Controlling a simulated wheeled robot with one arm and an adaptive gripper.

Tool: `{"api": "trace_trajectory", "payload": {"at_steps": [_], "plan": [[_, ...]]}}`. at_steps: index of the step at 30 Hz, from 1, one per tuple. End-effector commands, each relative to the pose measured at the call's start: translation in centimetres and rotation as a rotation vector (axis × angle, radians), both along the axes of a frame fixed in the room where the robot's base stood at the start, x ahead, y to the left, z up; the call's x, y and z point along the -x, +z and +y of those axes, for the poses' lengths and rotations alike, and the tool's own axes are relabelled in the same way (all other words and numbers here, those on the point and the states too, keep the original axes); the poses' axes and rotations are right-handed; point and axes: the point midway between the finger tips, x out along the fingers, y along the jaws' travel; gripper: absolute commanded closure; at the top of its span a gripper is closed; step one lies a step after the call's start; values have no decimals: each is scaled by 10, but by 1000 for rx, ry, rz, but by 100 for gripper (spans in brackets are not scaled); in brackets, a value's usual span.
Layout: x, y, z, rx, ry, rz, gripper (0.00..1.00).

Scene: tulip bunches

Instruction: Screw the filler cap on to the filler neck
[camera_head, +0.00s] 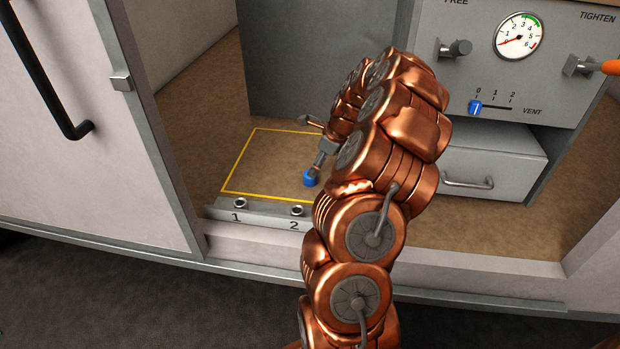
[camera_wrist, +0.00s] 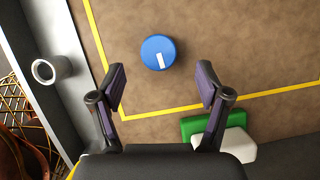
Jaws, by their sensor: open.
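A round blue cap (camera_wrist: 158,52) with a white mark on top sits on the brown floor inside the yellow outline. The blue cap also shows in the head view (camera_head: 310,179), just below my gripper's grey fingers. My gripper (camera_wrist: 161,82) is open and empty, its two dark fingers spread wide. The cap lies ahead of the fingertips, roughly midway between them, apart from both. A grey neck with a pale rim (camera_wrist: 51,69) stands on the front rail, left of the gripper in the wrist view. Numbered necks 1 (camera_head: 240,204) and 2 (camera_head: 297,210) show on the rail.
Green (camera_wrist: 200,127) and white (camera_wrist: 229,145) blocks lie beside my right finger in the wrist view. A panel with a gauge (camera_head: 522,37) and knob (camera_head: 456,48) stands at the back right above a drawer (camera_head: 490,160). My copper arm hides the rail right of 2.

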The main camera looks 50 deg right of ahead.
Motion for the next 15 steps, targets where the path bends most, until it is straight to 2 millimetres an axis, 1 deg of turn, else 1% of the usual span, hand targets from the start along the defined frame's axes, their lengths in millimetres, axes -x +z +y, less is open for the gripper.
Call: {"api": "trace_trajectory", "payload": {"at_steps": [5,12,15], "plan": [[-5,-12,4,-3,2,0,24],[-17,-42,10,-2,2,2,24],[-19,-48,11,-2,2,2,24]]}}
